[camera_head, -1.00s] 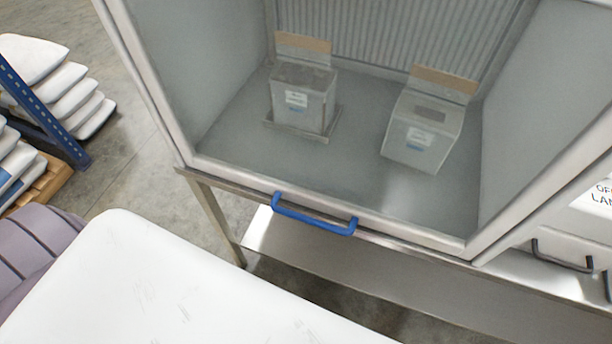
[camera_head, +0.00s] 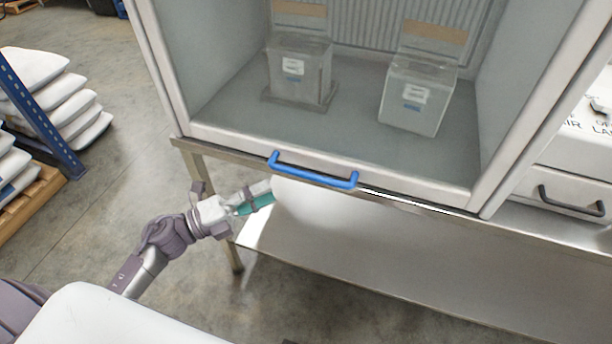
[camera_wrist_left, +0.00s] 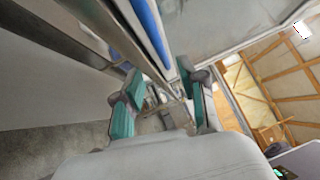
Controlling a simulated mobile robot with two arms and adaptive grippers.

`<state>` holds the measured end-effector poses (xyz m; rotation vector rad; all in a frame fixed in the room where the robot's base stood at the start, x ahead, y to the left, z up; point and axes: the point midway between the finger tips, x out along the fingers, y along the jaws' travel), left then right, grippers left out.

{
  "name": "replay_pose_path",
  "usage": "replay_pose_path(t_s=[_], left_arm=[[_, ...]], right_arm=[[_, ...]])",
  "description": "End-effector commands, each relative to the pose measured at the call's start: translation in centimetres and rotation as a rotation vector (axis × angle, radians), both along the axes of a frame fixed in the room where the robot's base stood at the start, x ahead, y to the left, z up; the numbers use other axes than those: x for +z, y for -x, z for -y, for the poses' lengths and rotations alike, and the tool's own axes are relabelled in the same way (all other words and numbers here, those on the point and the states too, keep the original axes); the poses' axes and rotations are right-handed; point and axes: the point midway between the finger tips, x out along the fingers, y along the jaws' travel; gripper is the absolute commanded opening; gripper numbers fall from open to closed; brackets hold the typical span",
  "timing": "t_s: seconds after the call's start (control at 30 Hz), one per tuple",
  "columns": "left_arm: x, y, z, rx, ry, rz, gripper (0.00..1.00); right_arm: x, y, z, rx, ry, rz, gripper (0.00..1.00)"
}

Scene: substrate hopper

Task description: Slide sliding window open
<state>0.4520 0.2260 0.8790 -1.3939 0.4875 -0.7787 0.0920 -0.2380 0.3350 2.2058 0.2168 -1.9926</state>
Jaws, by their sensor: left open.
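The sliding window (camera_head: 330,207) is a clear pane in a pale frame at the front of the cabinet, and its bottom rail sits down at the sill. A blue bar handle (camera_head: 312,176) is fixed on this bottom rail. The handle also shows large at the top of the left wrist view (camera_wrist_left: 152,32). My left gripper (camera_head: 262,196) is open and empty, below and left of the handle, not touching it. Its teal-padded fingers (camera_wrist_left: 160,105) stand apart in the left wrist view. My right gripper is not in view.
Two clear boxes (camera_head: 299,75) (camera_head: 417,95) stand inside the cabinet behind the pane. A steel table edge (camera_head: 420,206) runs under the window. A drawer with a dark handle (camera_head: 571,203) is at right. White sacks (camera_head: 75,105) are stacked at far left, with open floor between.

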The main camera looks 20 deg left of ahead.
Motion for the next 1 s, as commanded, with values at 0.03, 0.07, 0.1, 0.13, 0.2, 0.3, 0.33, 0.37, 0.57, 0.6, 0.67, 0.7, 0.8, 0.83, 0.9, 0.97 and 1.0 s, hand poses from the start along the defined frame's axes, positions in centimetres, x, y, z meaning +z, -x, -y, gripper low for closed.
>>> replay_pose_path(t_s=[0.03,0.07,0.1,0.13,0.2,0.3,0.33,0.37,0.57,0.6,0.67,0.7,0.8,0.83,0.9,0.97,1.0], left_arm=[[0.6,-0.9,0.9,-0.001,0.003,0.003,0.41],[0.7,-1.3,1.4,-0.001,0.004,0.003,0.41],[0.9,-1.9,2.0,0.0,0.005,0.004,0.41],[0.9,-2.4,2.5,0.0,0.004,0.003,0.41],[1.1,-3.4,3.6,0.001,0.005,0.001,0.41],[1.3,-4.7,5.0,0.001,0.005,0.001,0.41],[1.3,-5.0,5.4,0.002,0.005,0.001,0.41],[1.4,-5.4,5.8,0.002,0.005,0.001,0.41],[1.5,-6.8,7.3,0.002,0.004,-0.002,0.41],[1.5,-6.9,7.4,0.002,0.003,-0.002,0.41],[1.4,-7.0,7.6,0.002,0.003,-0.003,0.41],[1.4,-7.1,7.6,0.002,0.003,-0.003,0.41],[1.4,-7.1,7.7,0.002,0.003,-0.003,0.41],[1.4,-7.1,7.7,0.002,0.003,-0.003,0.41],[1.4,-7.1,7.7,0.002,0.003,-0.003,0.41],[1.4,-7.1,7.7,0.002,0.003,-0.003,0.36],[1.4,-7.1,7.7,0.002,0.003,-0.003,0.3]], right_arm=[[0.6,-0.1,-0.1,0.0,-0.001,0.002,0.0],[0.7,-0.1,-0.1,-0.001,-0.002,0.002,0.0],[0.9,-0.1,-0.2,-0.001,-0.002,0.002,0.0],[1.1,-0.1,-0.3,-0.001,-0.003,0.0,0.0],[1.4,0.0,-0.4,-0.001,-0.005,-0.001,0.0],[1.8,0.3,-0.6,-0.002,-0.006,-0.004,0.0],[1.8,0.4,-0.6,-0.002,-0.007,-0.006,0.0],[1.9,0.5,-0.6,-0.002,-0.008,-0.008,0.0],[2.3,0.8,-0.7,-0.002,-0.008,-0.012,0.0],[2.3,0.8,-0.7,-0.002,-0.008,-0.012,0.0],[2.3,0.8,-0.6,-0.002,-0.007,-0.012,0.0],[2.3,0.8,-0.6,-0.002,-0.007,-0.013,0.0],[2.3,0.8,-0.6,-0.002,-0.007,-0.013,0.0],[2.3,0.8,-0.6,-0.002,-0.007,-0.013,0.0],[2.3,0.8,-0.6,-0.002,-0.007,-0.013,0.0],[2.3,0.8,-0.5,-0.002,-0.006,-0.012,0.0],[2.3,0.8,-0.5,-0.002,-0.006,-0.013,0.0]])
